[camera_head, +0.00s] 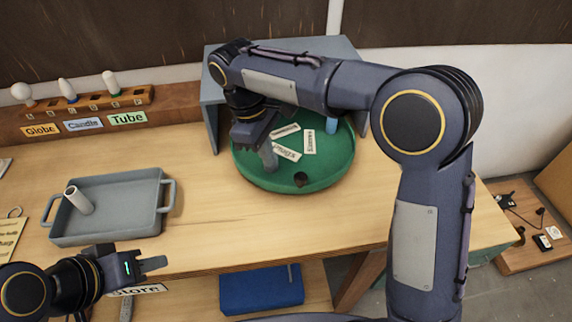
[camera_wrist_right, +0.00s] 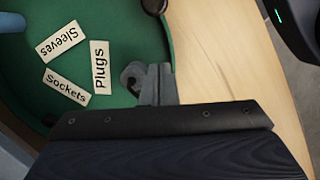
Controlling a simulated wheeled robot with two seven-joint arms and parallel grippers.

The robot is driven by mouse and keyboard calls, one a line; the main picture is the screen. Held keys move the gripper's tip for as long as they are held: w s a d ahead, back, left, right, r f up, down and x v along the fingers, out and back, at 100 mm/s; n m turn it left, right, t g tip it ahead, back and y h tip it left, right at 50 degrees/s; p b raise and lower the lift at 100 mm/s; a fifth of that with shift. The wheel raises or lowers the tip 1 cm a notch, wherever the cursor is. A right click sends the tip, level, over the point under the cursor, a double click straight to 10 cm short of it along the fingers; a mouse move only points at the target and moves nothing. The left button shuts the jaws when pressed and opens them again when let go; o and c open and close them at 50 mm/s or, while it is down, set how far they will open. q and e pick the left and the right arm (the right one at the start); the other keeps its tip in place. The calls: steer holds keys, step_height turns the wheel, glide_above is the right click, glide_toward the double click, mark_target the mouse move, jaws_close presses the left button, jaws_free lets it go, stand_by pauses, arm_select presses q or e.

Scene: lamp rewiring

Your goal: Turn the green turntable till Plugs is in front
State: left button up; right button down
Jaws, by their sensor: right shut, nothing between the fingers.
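The green turntable (camera_head: 330,172) is a round tray with a raised rim near the back of the bench. Three white labels lie on it. Plugs (camera_head: 285,152) is at the left middle, Sleeves (camera_head: 310,141) to its right and Sockets (camera_head: 286,130) behind. In the right wrist view, Plugs (camera_wrist_right: 100,67) is the label closest to my fingers. My right gripper (camera_head: 269,163) reaches down into the turntable's left part. It is shut and empty, and also shows in the right wrist view (camera_wrist_right: 150,82). My left gripper (camera_head: 150,265) is over the bench's front left, its opening unclear.
A blue item (camera_head: 331,124) and a dark round thing (camera_head: 301,179) are on the turntable. A grey board (camera_head: 210,105) stands around its back. A grey tray (camera_head: 120,205) with a white tube is at left. A bulb rack (camera_head: 90,102) is behind. Bench between tray and turntable is clear.

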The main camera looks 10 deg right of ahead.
steer(key=shift+x, duration=1.05)
steer(key=shift+s+d, duration=0.3)
steer(key=shift+d, duration=0.3)
steer(key=shift+s+d, duration=0.35)
steer(key=shift+d, duration=0.25)
steer(key=shift+s+d+f, duration=0.1)
steer(key=shift+s+d, duration=0.25)
steer(key=shift+d, duration=0.15)
steer(key=shift+d, duration=0.1)
